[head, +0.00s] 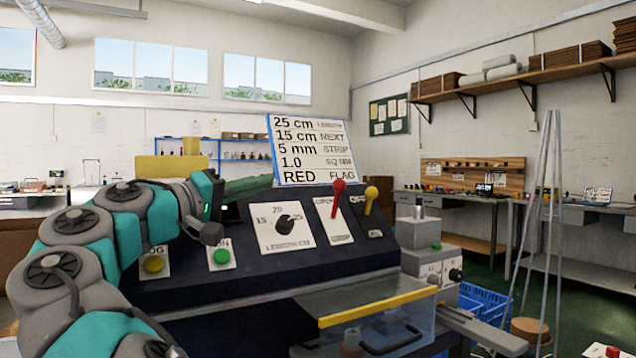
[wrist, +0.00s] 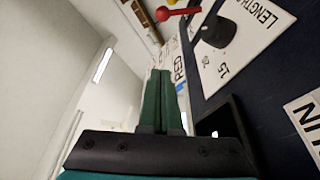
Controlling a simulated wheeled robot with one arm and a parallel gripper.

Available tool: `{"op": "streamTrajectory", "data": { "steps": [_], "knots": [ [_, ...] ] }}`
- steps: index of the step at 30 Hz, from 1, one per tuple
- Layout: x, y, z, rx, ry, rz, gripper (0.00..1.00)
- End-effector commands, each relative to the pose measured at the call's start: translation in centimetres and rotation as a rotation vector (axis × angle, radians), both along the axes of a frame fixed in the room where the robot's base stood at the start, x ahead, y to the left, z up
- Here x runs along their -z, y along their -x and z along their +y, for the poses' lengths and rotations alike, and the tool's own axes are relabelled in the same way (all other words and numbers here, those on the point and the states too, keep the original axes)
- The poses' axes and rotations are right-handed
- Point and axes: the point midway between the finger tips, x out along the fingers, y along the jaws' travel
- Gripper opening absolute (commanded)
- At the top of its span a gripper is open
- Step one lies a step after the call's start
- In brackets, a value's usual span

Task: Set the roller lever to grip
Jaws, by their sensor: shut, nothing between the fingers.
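Two levers stand at the right of the sloped control panel. One has a red knob (head: 338,186) and leans up and to the right beside a white plate. The other has a yellow knob (head: 371,193) and also stands up, with small labels beside it too small to read surely. The red knob also shows at the top of the wrist view (wrist: 165,14), with a bit of yellow above it. My gripper (head: 268,181) is shut and empty, its green fingers above the panel's back edge, left of both levers and apart from them. Its fingers also show in the wrist view (wrist: 161,74).
A black dial (head: 288,224) sits on the panel, with a yellow button (head: 153,264) and a green button (head: 222,256) to its left. A white sign (head: 312,150) stands behind the panel, close to my fingers. A clear guard with a yellow edge (head: 375,304) is at front right.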

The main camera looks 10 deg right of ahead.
Motion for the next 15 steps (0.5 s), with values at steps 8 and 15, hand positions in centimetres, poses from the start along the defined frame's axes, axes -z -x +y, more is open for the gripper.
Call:
{"op": "streamTrajectory", "data": {
  "steps": [8, 15],
  "knots": [
    [-0.2, -0.7, -1.2, 0.004, -0.001, 0.001, 0.0],
    [-0.9, -3.1, -4.8, 0.006, -0.003, 0.004, 0.0]
  ]
}}
